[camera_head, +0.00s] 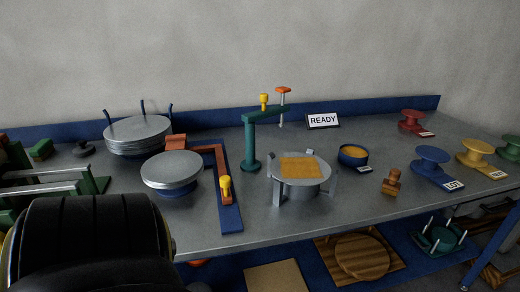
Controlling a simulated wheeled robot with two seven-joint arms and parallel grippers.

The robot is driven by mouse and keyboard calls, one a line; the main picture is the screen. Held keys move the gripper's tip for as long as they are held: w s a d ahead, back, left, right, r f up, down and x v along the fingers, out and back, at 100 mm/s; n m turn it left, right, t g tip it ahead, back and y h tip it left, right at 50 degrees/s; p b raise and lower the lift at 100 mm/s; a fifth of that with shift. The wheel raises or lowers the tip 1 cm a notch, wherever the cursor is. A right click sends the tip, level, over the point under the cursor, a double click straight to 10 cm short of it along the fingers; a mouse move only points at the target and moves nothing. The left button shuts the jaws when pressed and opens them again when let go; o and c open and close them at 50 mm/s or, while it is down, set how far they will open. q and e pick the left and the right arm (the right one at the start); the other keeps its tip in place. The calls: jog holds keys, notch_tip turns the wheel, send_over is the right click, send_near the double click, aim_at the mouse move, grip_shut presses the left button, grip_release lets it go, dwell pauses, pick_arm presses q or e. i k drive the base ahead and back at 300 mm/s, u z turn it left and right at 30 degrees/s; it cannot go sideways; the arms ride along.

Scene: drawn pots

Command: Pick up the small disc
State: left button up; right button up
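Several grey discs lie in a stack (138,130) between dark blue posts at the back left of the bench. A single grey disc (172,168) lies flat on a low round blue base in front of that stack. A small dark round piece with a knob (84,148) lies left of the stack. I cannot tell by size alone which of these is the small disc. A large black rounded part, which seems to be my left arm, fills the lower left. Neither gripper's fingertips show.
A teal post with an arm (251,140) and a red lever on a blue plate stand mid-bench. A silver stand with a yellow pad (300,168), a blue bowl (353,155), a wooden stamp (392,182) and coloured spools (432,160) are further right. Green-and-silver fixtures crowd the left.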

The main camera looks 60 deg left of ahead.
aim_at(295, 169)
jog(key=k, duration=0.15)
jog(key=u, duration=1.2)
